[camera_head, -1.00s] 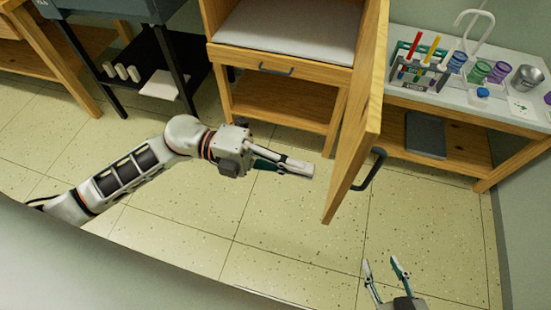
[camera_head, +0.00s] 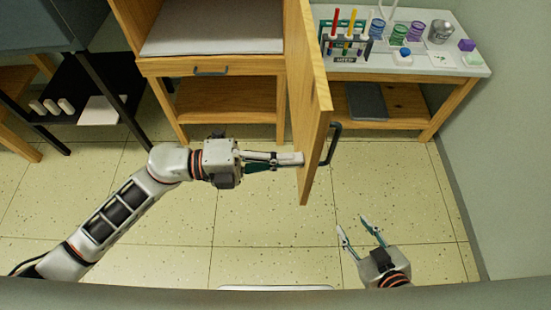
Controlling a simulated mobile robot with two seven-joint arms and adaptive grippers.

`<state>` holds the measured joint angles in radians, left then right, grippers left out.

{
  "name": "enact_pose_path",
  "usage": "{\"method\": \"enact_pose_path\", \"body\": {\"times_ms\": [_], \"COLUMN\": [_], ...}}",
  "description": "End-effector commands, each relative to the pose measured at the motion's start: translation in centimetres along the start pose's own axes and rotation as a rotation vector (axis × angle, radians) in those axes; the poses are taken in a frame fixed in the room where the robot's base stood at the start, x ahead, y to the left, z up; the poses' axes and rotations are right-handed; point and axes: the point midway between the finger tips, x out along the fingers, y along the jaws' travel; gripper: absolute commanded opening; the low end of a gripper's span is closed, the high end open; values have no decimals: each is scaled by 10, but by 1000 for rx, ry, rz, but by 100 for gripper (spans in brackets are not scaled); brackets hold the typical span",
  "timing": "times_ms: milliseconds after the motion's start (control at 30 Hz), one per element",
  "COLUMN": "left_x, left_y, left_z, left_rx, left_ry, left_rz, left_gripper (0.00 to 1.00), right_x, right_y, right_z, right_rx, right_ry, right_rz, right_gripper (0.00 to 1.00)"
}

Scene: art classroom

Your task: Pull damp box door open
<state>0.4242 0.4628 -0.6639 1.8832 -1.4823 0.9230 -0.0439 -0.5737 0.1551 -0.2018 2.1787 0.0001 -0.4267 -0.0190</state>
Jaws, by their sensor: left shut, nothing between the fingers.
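The damp box (camera_head: 213,30) is a wooden cabinet with a pale slab inside, at the top centre. Its wooden door (camera_head: 306,100) stands swung open toward me, and I see it nearly edge-on. The dark door handle (camera_head: 331,144) is on the door's right face. My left gripper (camera_head: 299,159) is shut with nothing between its fingers. Its tips are at the door's left, inner face near the lower edge; I cannot tell whether they touch. My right gripper (camera_head: 358,236) is open and empty, below and right of the door, apart from the handle.
A side table (camera_head: 458,62) at the right bears a rack (camera_head: 346,47) with coloured tubes, several cups and a metal cup (camera_head: 440,32). A dark-legged stand (camera_head: 112,88) is at the left. The floor in front is clear. A wall closes the right side.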

Motion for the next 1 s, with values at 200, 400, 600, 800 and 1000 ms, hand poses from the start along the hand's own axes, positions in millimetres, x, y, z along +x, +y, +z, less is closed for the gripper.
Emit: {"method": "enact_pose_path", "body": {"times_ms": [200,400,600,800,1000], "left_x": [56,76,76,75,65], "left_y": [-9,-3,-1,-2,-1], "left_z": [0,-2,-2,-2,4], "left_rx": [10,4,2,2,2], "left_ry": [-39,-38,-38,-38,-39], "left_rz": [-5,0,0,0,1], "left_gripper": [0,0,0,0,0], "right_x": [-8,-8,-8,-8,-8], "right_y": [4,3,3,3,4], "right_z": [6,10,11,10,10], "right_rx": [0,1,1,0,0], "right_ry": [-26,-34,-36,-35,-34], "right_rz": [10,10,10,10,11], "right_gripper": [40,40,40,40,40]}}
